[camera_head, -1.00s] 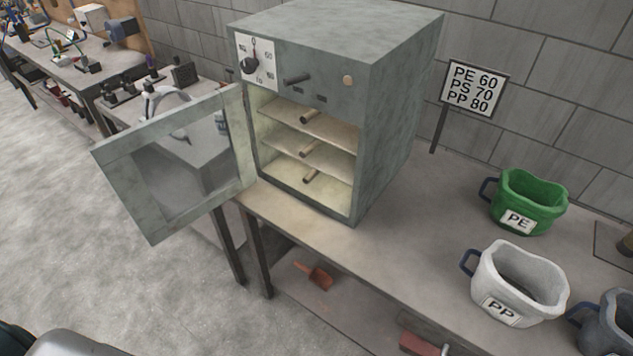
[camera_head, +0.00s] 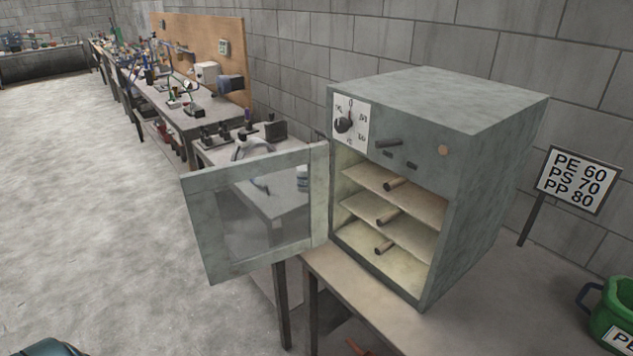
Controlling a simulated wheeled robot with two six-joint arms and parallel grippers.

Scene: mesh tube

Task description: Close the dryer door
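The dryer (camera_head: 475,150) is a grey-green box cabinet standing on a workbench right of the middle of the head view. Its door (camera_head: 203,232), a grey frame around a clear window, is swung wide open to the left, hinged at the dryer's left front edge. Inside are several light shelves (camera_head: 375,184) with short brown cylindrical pieces (camera_head: 386,217) on them. A dial panel (camera_head: 350,124) is on the dryer's upper front. Neither of my grippers is in view.
The workbench (camera_head: 345,285) under the dryer extends to the right, with a green PE bucket (camera_head: 617,312) and a temperature sign (camera_head: 577,180). Other benches (camera_head: 190,120) with equipment run along the back wall. The floor (camera_head: 90,200) at left is open.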

